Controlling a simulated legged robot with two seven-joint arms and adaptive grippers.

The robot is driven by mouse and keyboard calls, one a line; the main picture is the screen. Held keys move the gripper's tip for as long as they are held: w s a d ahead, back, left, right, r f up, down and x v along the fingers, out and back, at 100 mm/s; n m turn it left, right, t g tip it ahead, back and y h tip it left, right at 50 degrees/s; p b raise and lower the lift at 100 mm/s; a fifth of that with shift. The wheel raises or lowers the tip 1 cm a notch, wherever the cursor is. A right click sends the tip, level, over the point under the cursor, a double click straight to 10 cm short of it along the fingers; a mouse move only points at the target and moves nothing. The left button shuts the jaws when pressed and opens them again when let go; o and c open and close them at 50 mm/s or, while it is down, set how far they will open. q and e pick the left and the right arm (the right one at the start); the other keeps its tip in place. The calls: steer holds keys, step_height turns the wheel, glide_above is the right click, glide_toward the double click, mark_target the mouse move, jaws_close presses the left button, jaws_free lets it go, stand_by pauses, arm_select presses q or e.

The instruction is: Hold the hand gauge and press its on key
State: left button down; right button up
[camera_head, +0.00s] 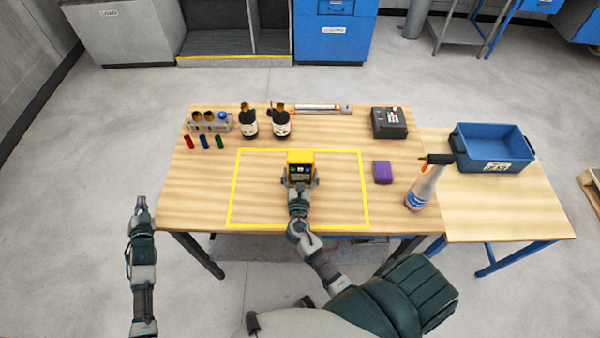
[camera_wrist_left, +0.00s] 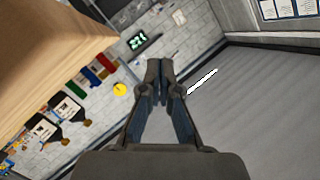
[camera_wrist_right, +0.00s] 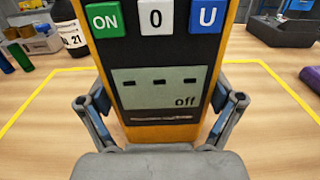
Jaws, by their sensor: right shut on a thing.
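The hand gauge (camera_head: 300,158) is a yellow-orange device with a dark face, inside the yellow outline on the table. In the right wrist view the gauge (camera_wrist_right: 162,62) shows a green ON key (camera_wrist_right: 105,20), a white 0 key and a blue U key. Its display (camera_wrist_right: 160,92) reads dashes and "off". My right gripper (camera_head: 300,183) is shut on the gauge, one finger at each side. My left gripper (camera_head: 140,204) is left of the table, away from the gauge. In the left wrist view its fingers (camera_wrist_left: 160,75) are together with nothing between them.
The table (camera_head: 195,190) also holds a vial rack (camera_head: 210,125), two dark bottles, a black box (camera_head: 389,122), a purple block (camera_head: 382,172) and a spray bottle (camera_head: 424,187). A blue bin (camera_head: 492,148) stands on the right side table. The outlined area around the gauge is clear.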

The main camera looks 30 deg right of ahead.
steer(key=shift+f, duration=0.15)
arm_select(q)
steer(key=s+d+r+g+h, duration=0.2)
steer(key=s+d+r, duration=0.1)
steer(key=d, duration=0.8)
steer(key=s+d+r+g+h, duration=0.1)
steer(key=s+d+r+h, duration=0.15)
steer(key=d, duration=0.85)
steer(key=s+d+r+m+g+h, duration=0.15)
steer(key=s+d+g, duration=0.25)
steer(key=s+d, duration=0.65)
steer(key=s+d+r+m+g+h, duration=0.15)
steer(key=s+d+g, duration=0.25)
steer(key=s+d, duration=0.65)
glide_toward(298, 172)
steer(key=shift+s+f+x, duration=0.15)
steer(key=shift+x, duration=1)
steer(key=shift+s+f+x, duration=0.15)
steer(key=shift+x, duration=1.05)
steer(key=shift+w+a, duration=0.1)
steer(key=shift+a, duration=0.05)
steer(key=shift+w+d, duration=0.25)
steer(key=shift+w, duration=0.05)
